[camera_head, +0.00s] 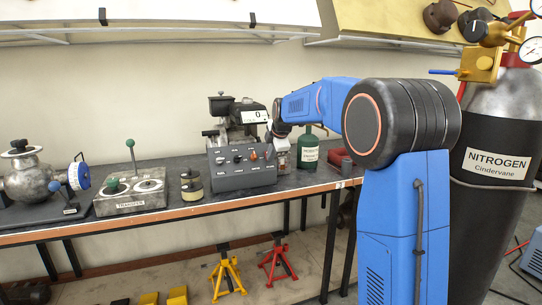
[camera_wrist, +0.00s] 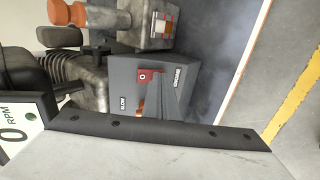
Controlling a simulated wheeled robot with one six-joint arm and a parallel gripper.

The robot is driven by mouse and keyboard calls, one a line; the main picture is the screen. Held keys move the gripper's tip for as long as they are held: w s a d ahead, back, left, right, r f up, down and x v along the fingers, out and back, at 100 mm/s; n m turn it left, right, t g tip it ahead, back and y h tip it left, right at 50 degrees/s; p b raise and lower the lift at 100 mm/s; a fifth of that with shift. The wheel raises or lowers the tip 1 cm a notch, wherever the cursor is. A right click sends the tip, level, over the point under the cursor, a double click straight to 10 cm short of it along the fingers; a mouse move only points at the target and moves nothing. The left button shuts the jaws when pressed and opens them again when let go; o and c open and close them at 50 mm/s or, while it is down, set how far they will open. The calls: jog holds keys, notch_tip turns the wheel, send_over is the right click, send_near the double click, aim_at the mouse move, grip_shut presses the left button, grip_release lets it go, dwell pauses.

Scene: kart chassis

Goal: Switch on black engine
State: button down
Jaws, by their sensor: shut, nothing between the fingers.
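The dark engine (camera_head: 222,108) stands on the bench behind a grey control box (camera_head: 242,168) with several knobs and an orange lever (camera_head: 253,155). A white display (camera_head: 254,117) beside the engine reads 0. In the wrist view, the control box (camera_wrist: 185,85) shows sideways, with a red switch (camera_wrist: 146,77) marked O and a SLOW label; an RPM display (camera_wrist: 20,125) shows at left. My gripper (camera_head: 281,132) is shut and empty, above the right end of the control box. Its fingertips are hard to make out, and contact cannot be told.
A metal block with a label (camera_wrist: 158,22) stands beside the control box. A green bottle (camera_head: 308,152) and a red box (camera_head: 340,158) are to the right. A jar (camera_head: 191,186) and a lever unit (camera_head: 130,193) stand left. A large nitrogen cylinder (camera_head: 490,200) is at far right.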

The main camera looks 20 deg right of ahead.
jog(key=shift+r, duration=0.1)
jog(key=shift+r, duration=0.6)
